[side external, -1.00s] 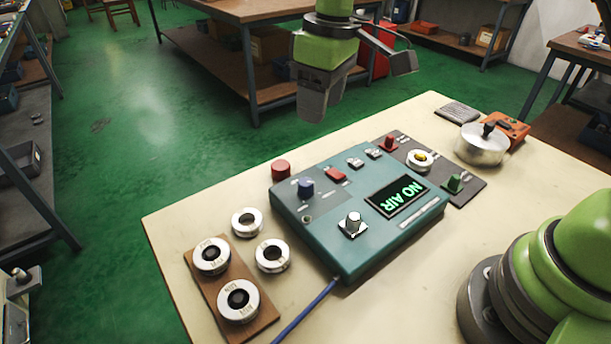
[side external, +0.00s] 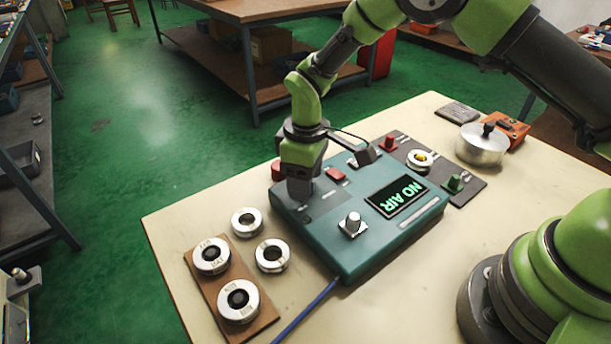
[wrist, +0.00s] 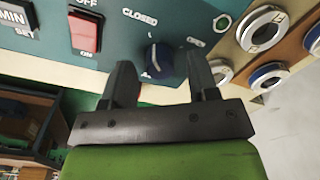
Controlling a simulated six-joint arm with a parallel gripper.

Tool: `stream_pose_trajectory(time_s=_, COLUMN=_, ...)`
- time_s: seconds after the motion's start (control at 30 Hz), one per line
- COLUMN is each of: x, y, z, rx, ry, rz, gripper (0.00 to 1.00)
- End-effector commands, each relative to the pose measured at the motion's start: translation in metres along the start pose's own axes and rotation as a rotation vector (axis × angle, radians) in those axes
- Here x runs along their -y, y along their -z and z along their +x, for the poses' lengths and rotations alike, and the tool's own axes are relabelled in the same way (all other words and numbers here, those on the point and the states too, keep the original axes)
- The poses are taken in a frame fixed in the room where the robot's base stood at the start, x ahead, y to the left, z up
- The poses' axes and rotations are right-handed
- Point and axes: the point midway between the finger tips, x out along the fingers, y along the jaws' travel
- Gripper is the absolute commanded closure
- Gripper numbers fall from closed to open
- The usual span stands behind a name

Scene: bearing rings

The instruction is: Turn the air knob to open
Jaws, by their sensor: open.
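The blue air knob (wrist: 158,60) shows in the wrist view, near the label CLOSED. My gripper (wrist: 160,75) is open, with one finger on each side of the knob; I cannot tell whether they touch it. In the side view my gripper (side external: 300,195) is low over the far left corner of the box and hides the knob.
Metal rings (side external: 247,222) and a brown board with ring gauges (side external: 188,258) lie left of the box. A red button (side external: 277,170) is close behind my gripper. A grey knob (side external: 352,223), a dark plate (side external: 482,194) and a lidded metal pot (side external: 481,150) stand farther right.

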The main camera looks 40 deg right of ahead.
Motion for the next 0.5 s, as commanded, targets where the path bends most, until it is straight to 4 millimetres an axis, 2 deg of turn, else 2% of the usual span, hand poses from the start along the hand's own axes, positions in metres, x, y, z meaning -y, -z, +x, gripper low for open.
stream_pose_trajectory(time_s=0.27, x=0.0001, y=0.0001, z=0.0022, rx=-0.001, ry=0.0, rz=0.001, gripper=0.46)
stream_pose_trajectory(time_s=0.37, x=0.0, y=0.0001, z=0.0021, rx=-0.001, ry=0.0, rz=0.001, gripper=0.64)
stream_pose_trajectory(time_s=0.5, x=0.0, y=0.0001, z=0.002, rx=-0.001, ry=0.0, rz=0.001, gripper=0.95)
